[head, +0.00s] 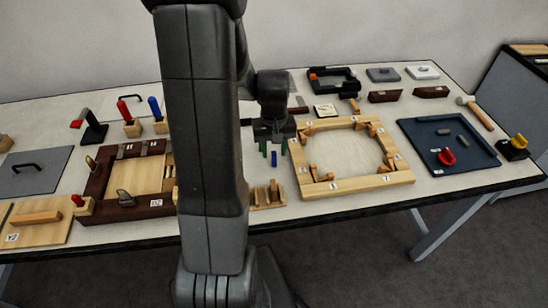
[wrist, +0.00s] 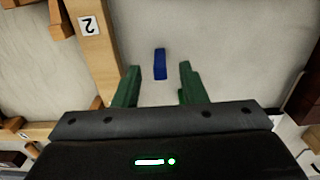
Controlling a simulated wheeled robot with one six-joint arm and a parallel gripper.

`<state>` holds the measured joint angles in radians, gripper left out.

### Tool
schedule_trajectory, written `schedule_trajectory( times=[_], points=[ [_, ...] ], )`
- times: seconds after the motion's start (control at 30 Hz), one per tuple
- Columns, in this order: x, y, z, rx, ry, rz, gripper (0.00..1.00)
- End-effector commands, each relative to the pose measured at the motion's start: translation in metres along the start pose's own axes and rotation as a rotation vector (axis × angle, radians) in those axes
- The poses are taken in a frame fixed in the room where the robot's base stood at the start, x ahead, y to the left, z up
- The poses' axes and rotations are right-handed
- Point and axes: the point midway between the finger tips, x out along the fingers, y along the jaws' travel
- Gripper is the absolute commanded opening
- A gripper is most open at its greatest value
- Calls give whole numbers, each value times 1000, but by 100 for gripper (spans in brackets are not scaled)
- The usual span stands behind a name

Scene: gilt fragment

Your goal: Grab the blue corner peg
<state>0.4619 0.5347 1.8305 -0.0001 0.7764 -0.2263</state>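The blue corner peg (wrist: 160,63) is a small blue block on the pale tabletop in the wrist view. In the head view the blue peg (head: 274,159) shows just below my gripper (head: 273,150). My gripper (wrist: 159,72) is open, with its two green fingers apart and nothing between them that I can see held. The peg lines up with the gap between the fingertips. I cannot tell exactly how far below the fingertips it is.
A wooden frame (head: 330,187) with an oval opening and number labels lies right of my gripper; its edge shows in the wrist view (wrist: 95,50). A small wooden rack (head: 258,196) stands in front. A dark-framed tray (head: 98,180) lies left, a blue tray (head: 420,140) right.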

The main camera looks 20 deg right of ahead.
Motion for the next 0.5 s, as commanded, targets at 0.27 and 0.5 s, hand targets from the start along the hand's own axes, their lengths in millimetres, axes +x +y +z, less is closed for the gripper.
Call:
schedule_trajectory(
  times=[0.27, 0.5],
  points=[
    [7, 0, 0, 0, 1, 0, 38],
    [7, 0, 0, 0, 0, 0, 5]
  ],
)
